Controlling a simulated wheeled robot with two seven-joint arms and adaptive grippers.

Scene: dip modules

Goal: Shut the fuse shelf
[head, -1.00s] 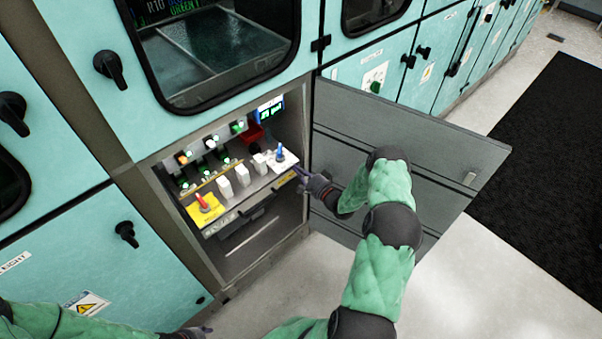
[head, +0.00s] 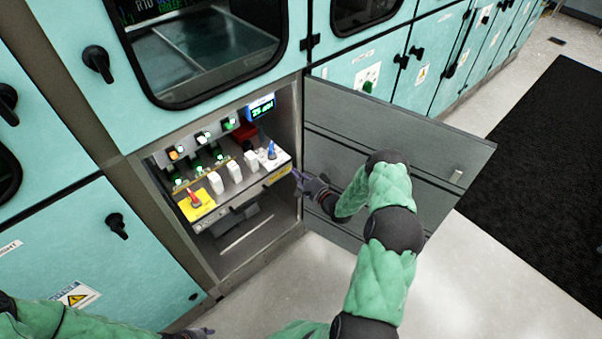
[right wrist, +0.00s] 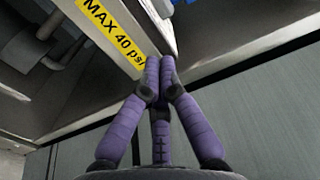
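The fuse shelf (head: 225,193) is pulled out inside an open cabinet compartment. It carries a yellow plate with a red handle (head: 194,199), several white fuse blocks (head: 234,171) and a blue handle (head: 271,151). My right gripper (head: 297,173) is at the shelf's front right corner. In the right wrist view its purple fingers (right wrist: 160,62) are together, tips at the shelf's edge beside the yellow "MAX 40 psi" label (right wrist: 112,28). Nothing shows between them; exact contact is hard to tell. My left gripper (head: 198,333) is low at the bottom edge, mostly cut off.
The grey compartment door (head: 395,155) stands open to the right, close behind my right arm. A small lit display (head: 260,108) and a row of lit modules sit behind the shelf. Teal cabinets surround the compartment. The floor in front is clear; a black mat (head: 540,170) lies right.

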